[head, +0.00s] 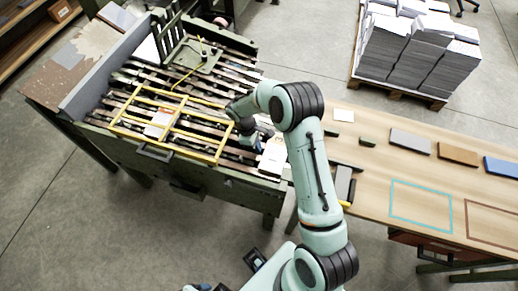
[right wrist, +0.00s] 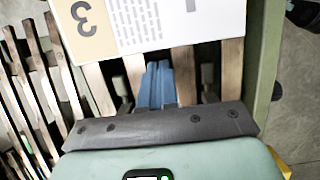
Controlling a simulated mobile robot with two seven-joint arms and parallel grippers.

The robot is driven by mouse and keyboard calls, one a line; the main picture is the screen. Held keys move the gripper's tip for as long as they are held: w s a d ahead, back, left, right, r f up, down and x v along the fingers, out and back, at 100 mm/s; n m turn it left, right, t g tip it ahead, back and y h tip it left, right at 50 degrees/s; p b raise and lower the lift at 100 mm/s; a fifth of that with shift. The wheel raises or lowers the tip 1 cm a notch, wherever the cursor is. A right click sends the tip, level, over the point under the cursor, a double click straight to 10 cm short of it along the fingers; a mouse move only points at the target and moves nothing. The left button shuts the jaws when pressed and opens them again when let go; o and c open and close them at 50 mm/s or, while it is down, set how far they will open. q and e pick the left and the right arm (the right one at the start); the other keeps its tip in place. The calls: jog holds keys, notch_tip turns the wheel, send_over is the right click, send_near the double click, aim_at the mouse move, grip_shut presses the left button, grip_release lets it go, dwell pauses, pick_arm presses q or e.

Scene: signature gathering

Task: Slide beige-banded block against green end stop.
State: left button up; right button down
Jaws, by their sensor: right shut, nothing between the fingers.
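A white block with a beige band and a dark "3" (right wrist: 98,30) lies flat on the wooden slats at the top of the right wrist view. In the head view a white block (head: 272,157), seemingly the same one, lies at the slatted bed's right end, partly behind my arm. My right gripper (right wrist: 158,80) is shut and empty, its blue fingers pointing at the block's near long side; contact is unclear. It also shows in the head view (head: 252,142), left of the block. A green rail (right wrist: 265,60) runs along the bed's edge; I cannot tell whether it is the end stop.
A yellow frame (head: 174,104) lies over the slats, with another white block (head: 159,122) inside it. A green slotted rack (head: 178,36) stands at the far end. A wooden table (head: 350,135) with flat coloured blocks and outlines is at right. Paper stacks (head: 415,50) stand behind it.

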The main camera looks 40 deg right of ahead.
pick_arm(q)
jog(key=w+r+p, duration=0.2)
jog(key=r+p, duration=0.1)
jog(key=r, duration=0.1)
jog(key=shift+w+r, duration=0.1)
jog(key=shift+w, duration=0.3)
pick_arm(e)
notch_tip(320, 180, up, 7)
jog(key=shift+w+f, duration=0.1)
